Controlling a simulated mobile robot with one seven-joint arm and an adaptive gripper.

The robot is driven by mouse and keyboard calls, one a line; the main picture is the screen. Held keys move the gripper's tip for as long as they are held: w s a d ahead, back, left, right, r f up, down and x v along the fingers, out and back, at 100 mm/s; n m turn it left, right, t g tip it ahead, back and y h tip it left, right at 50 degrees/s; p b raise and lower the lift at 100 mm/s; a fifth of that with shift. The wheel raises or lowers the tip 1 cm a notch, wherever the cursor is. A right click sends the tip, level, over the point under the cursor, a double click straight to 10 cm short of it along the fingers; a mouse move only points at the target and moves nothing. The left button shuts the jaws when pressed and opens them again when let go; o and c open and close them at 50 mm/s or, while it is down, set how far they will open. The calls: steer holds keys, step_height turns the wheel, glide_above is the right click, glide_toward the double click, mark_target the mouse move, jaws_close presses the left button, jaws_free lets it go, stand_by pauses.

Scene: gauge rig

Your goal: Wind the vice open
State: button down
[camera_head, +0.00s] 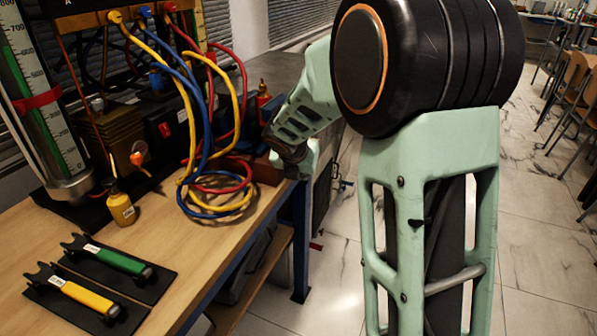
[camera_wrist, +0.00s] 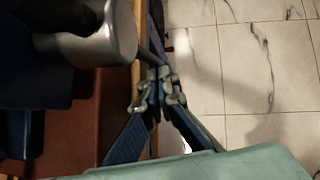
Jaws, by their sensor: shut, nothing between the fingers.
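The vice (camera_head: 266,170) sits at the right edge of the workbench in the head view, a reddish-brown block mostly hidden by my arm. In the wrist view a reddish-brown surface (camera_wrist: 70,130), a dark blue part and a rounded silver metal piece (camera_wrist: 105,45) fill the left side. In the head view the fingers are hidden.
Tiled floor (camera_head: 540,245) lies open right of the bench; chairs stand farther back.

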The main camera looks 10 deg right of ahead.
steer(key=shift+w+d+b, duration=0.2)
steer(key=shift+w+d, duration=0.2)
steer(key=shift+w, duration=0.2)
steer(key=shift+w+d+b, duration=0.2)
steer(key=shift+w+d, duration=0.2)
steer(key=shift+w, duration=0.2)
steer(key=shift+w+d+t+b, duration=0.1)
steer(key=shift+w+t+b, duration=0.2)
steer(key=shift+b, duration=0.5)
steer(key=shift+w+d+r+t+h+b, duration=0.2)
steer(key=shift+d+r+t+h+b, duration=0.15)
steer(key=shift+b, duration=0.35)
steer(key=shift+a+f, duration=0.1)
